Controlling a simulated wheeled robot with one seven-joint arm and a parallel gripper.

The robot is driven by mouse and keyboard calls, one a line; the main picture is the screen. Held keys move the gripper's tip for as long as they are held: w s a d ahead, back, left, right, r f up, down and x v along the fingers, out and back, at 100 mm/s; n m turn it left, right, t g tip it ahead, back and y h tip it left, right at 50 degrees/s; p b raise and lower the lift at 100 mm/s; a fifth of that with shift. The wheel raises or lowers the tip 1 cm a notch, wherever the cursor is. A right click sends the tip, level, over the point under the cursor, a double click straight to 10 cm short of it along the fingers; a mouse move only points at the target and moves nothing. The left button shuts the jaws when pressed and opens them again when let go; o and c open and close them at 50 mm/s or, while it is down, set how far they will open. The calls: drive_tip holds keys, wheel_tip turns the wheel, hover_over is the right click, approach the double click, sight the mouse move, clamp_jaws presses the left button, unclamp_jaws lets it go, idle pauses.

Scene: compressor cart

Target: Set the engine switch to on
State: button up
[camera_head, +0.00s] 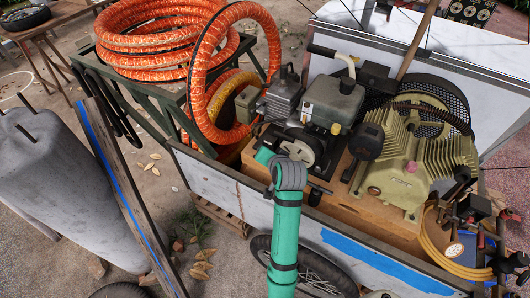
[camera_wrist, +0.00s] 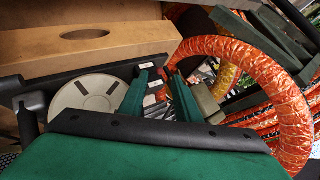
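The engine (camera_head: 330,100) sits on the cart with its round pull-start cover (camera_head: 300,150) facing my arm. In the wrist view the round cover (camera_wrist: 88,98) shows pale at the left. My gripper (camera_wrist: 157,74) has two green fingers pointing at the engine side, with a gap between them and nothing clearly held. In the head view my gripper (camera_head: 265,156) is beside the pull-start cover, partly hidden by my own wrist. Small white labels (camera_wrist: 147,65) on dark parts show near the left fingertip. I cannot make out the engine switch or its position; fingers may hide it.
A wooden board (camera_wrist: 85,40) with an oval slot lies beyond the cover. An orange hose (camera_head: 235,20) loops close to my gripper, large at the right of the wrist view (camera_wrist: 290,110). The compressor (camera_head: 415,150) stands right. The cart's side wall (camera_head: 210,180) runs below my arm.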

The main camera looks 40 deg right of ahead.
drive_tip(key=v, duration=0.6)
drive_tip(key=shift+s+r, duration=0.2)
drive_tip(key=shift+s, duration=0.1)
drive_tip(key=shift+a, duration=0.2)
